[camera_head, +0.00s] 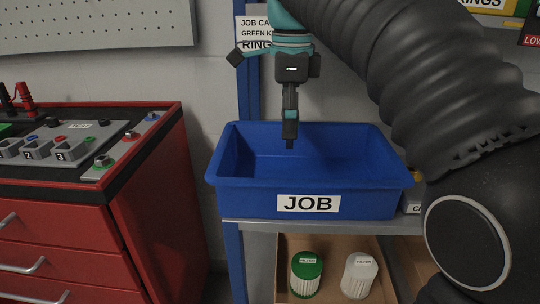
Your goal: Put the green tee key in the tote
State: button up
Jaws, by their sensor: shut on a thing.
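The tote (240,197) is an open blue bin with a white JOB label, standing on a grey shelf in the middle of the view. My gripper (290,130) points straight down over the tote's opening, its tips below the level of the back rim in the picture. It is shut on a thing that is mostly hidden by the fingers. A small teal-green patch shows at the fingers, and I take the held thing for the green tee key, though its shape cannot be made out. The visible tote floor looks empty; the front wall hides part of it.
A red tool cabinet (150,170) with a switch panel stands at the left. Below the shelf, a box holds a green-capped filter (306,273) and a white filter (359,275). A job card (255,32) hangs behind my wrist. My arm fills the right side.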

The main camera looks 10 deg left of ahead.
jog(key=shift+s+a+f+b, duration=0.2)
jog(key=shift+s+a+f, duration=0.3)
jog(key=shift+f, duration=0.6)
jog(key=shift+s+a+f+b, duration=0.2)
jog(key=shift+s+a+f, duration=0.1)
jog(key=shift+a+f, duration=0.65)
jog(key=shift+s+a+f+b, duration=0.2)
jog(key=shift+s+a+f, duration=0.2)
jog(key=shift+f, duration=0.85)
jog(key=shift+f, duration=0.1)
jog(key=o, duration=1)
jog(key=shift+o, duration=0.2)
notch_tip(320, 180, up, 12)
jog(key=p, duration=0.1)
